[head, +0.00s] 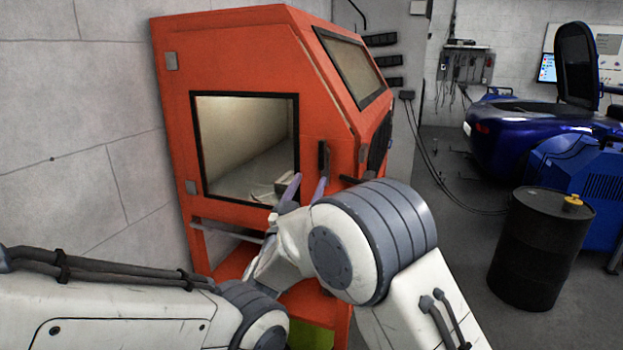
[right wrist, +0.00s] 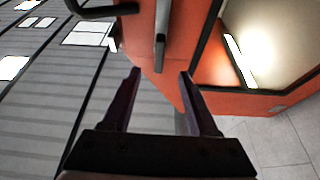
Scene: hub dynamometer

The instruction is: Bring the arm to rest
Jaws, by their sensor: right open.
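My right gripper (head: 305,188) is in front of the orange cabinet (head: 240,60), near its windowed front. In the right wrist view the open fingers (right wrist: 160,74) point toward the orange cabinet panel (right wrist: 198,20) and a dark upright handle (right wrist: 160,45). In the head view a dark handle (head: 323,156) shows just above the fingertips. I cannot tell whether the gripper touches the cabinet. My left arm (head: 120,305) lies across the lower left, and its gripper is not in view.
A black drum (head: 540,250) with a yellow cap stands at the right. Behind it are a blue machine (head: 590,185) and a dark blue vehicle (head: 530,130). A block wall (head: 70,130) closes the left side. Grey floor (head: 450,250) is open between cabinet and drum.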

